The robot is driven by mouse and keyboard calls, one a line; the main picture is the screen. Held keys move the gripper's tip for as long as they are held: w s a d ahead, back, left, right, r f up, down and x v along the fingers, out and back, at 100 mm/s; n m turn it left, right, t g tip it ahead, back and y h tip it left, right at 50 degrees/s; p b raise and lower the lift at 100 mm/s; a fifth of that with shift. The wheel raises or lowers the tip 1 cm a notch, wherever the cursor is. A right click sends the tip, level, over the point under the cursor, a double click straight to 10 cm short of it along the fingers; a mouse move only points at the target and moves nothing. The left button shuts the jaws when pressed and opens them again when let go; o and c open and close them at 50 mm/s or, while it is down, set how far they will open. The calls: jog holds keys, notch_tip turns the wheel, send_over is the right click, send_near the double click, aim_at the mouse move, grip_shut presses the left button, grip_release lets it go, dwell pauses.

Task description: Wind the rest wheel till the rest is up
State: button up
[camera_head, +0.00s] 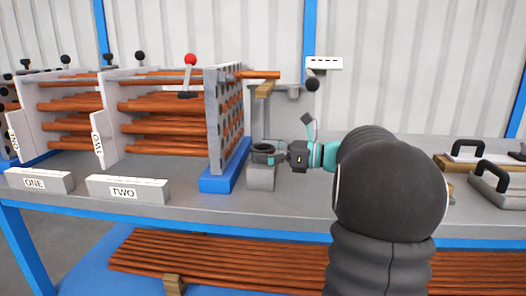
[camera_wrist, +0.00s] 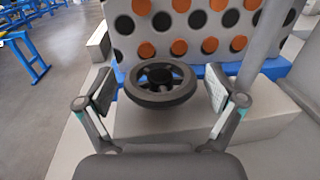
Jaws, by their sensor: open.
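The rest wheel (camera_head: 263,148) is a dark hand wheel, lying flat above a grey block in front of the perforated plate. In the wrist view the wheel (camera_wrist: 160,83) shows its full rim, spokes and hub. My gripper (camera_head: 285,153) is open at the wheel. In the wrist view the gripper (camera_wrist: 160,92) has one finger on each side of the rim, with a gap visible on both sides. The rest (camera_head: 264,90) looks like a wood-topped piece on a grey post. A copper tube (camera_head: 258,75) sticks out just above it; whether they touch I cannot tell.
The perforated plate (camera_head: 213,120) holds the tube bundle on a blue foot (camera_head: 222,172). Blocks labelled ONE (camera_head: 40,181) and TWO (camera_head: 127,189) stand along the bench front. Black-handled items (camera_head: 497,185) lie at the right. More tubes (camera_head: 200,262) lie below.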

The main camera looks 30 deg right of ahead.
jog(key=c, duration=1.1)
jog(key=shift+c, duration=0.2)
jog(key=shift+m+t+h, duration=0.3)
jog(key=shift+t, duration=0.1)
jog(key=m+t+h, duration=0.3)
jog(key=h, duration=0.1)
jog(key=shift+a, duration=0.1)
jog(key=m+t+h+b, duration=0.1)
jog(key=m+h+b, duration=0.1)
jog(key=h, duration=0.1)
jog(key=shift+f, duration=0.15)
jog(key=shift+m+t+h+b, duration=0.5)
jog(key=shift+m+h+b, duration=0.15)
jog(key=shift+m+h, duration=0.35)
jog(key=shift+h, duration=0.4)
